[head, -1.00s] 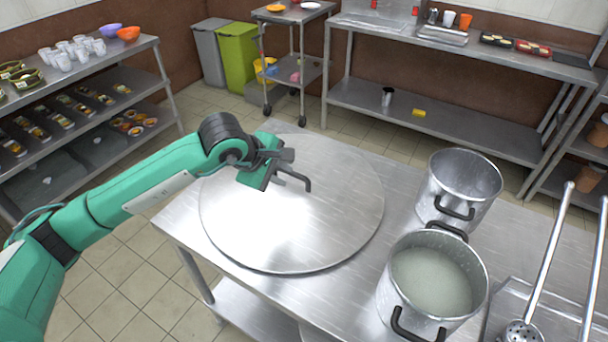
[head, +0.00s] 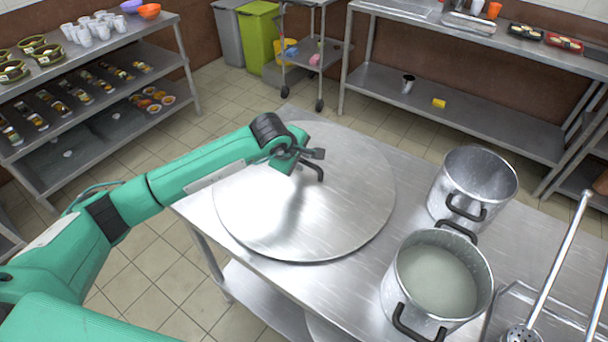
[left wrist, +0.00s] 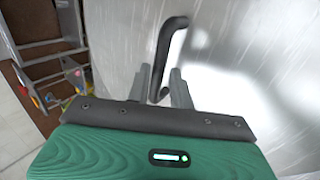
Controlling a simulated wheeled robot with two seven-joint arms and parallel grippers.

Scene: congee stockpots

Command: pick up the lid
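The lid (head: 350,215) is a large round flat metal disc lying on the steel table at its left end. Its dark bent handle (head: 320,173) stands up near the disc's middle and also shows in the left wrist view (left wrist: 168,42). My left gripper (head: 314,156) is over the lid at the handle. In the left wrist view, the two fingers (left wrist: 160,76) are apart, with the handle's near end between them. Whether either finger touches it I cannot tell. My right gripper is not in view.
A stockpot of pale congee (head: 438,280) and an empty-looking metal pot (head: 475,188) stand right of the lid on the table (head: 410,180). A long-handled ladle (head: 550,270) lies at the far right. Shelves (head: 100,110) stand at the left.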

